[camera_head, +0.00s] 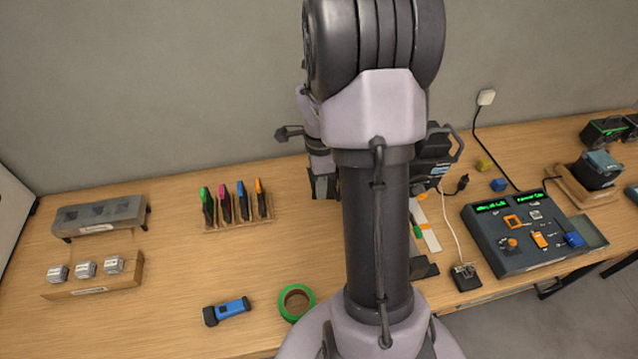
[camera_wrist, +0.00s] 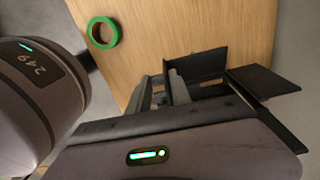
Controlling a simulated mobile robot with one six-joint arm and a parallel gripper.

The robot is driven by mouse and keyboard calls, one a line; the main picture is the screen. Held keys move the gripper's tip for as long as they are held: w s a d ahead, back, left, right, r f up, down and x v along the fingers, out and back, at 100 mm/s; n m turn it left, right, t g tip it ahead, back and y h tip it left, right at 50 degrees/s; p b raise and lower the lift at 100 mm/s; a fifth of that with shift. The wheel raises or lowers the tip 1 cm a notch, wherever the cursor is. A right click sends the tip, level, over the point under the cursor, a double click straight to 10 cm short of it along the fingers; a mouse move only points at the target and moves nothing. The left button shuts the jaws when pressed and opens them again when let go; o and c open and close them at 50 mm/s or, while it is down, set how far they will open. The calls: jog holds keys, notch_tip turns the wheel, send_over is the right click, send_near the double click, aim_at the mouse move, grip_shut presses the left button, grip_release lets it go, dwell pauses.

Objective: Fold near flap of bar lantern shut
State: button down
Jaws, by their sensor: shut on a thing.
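The bar lantern shows in the wrist view as dark, thin flaps and a frame. One flap (camera_wrist: 207,62) stands at the fingers, another flap (camera_wrist: 262,80) sticks out to the right, and more dark frame lies below it. My gripper (camera_wrist: 160,86) is shut on a flap at the lantern's edge, which I take as the near flap; the exact contact is partly hidden. In the head view my arm hides the fingers and most of the lantern. A black body with a handle (camera_head: 436,150) shows right of the arm and may be part of it.
A green tape roll (camera_head: 297,302) and a blue torch (camera_head: 228,311) lie near the front edge. Coloured markers (camera_head: 238,205) stand in a rack at left. A fader console (camera_head: 530,232) and cables are at right.

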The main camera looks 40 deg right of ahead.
jog(key=s+d+n+b, duration=0.1)
jog(key=s+n+b, duration=0.1)
jog(key=n, duration=0.7)
jog(key=s+d+n+t+b, duration=0.1)
jog(key=s+d+n+b, duration=0.1)
jog(key=n, duration=0.7)
jog(key=shift+s+f, duration=0.2)
jog(key=shift+s, duration=0.6)
jog(key=shift+n, duration=0.3)
jog(key=c, duration=1.5)
grip_release()
jog(key=shift+o, duration=1)
jog(key=shift+d, duration=0.25)
jog(key=shift+a, duration=0.15)
